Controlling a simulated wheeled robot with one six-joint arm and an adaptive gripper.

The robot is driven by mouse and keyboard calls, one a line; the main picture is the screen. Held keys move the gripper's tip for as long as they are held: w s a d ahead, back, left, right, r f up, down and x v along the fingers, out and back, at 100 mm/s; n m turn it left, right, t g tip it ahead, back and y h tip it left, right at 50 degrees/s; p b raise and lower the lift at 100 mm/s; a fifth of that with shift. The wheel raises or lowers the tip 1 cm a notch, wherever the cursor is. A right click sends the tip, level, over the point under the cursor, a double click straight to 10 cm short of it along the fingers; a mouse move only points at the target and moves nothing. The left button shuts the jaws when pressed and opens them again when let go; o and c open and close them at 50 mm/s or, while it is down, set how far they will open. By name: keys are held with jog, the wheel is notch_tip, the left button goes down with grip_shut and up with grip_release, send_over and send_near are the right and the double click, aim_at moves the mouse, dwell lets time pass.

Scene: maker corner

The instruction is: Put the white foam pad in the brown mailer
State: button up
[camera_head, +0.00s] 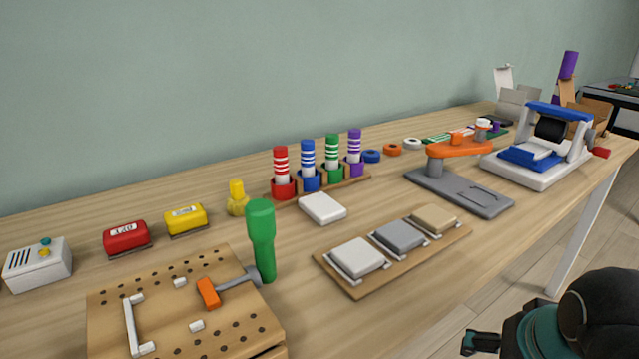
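A white pad (357,256) lies in the left holder of a brown three-place board (352,290) in the front middle of the table. Another white, block-like pad (322,208) lies loose on the table behind that board. I cannot tell from its look which of the two is foam. A brown, open, box-like thing (589,109) at the far right end may be the mailer; it is small and partly hidden by the blue and white machine. My gripper (482,343) seems to show in part at the lower right edge, dark and away from both pads; its opening cannot be made out.
Grey (399,236) and tan (434,218) pads share the board. An orange-armed press (458,150) and a blue and white machine (540,150) stand right. Bare table lies in front of the press.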

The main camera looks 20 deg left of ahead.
notch_tip(320, 180, up, 5)
jog(key=w+p, duration=0.1)
jog(key=p, duration=0.1)
notch_tip(320, 180, up, 16)
jog(key=m+g, duration=0.5)
jog(key=m, duration=2)
send_over(326, 207)
notch_tip(326, 207, down, 13)
jog(key=shift+f+b, duration=0.2)
jog(key=shift+b, duration=1.05)
jog(key=c, duration=0.8)
jog(key=shift+c, duration=0.5)
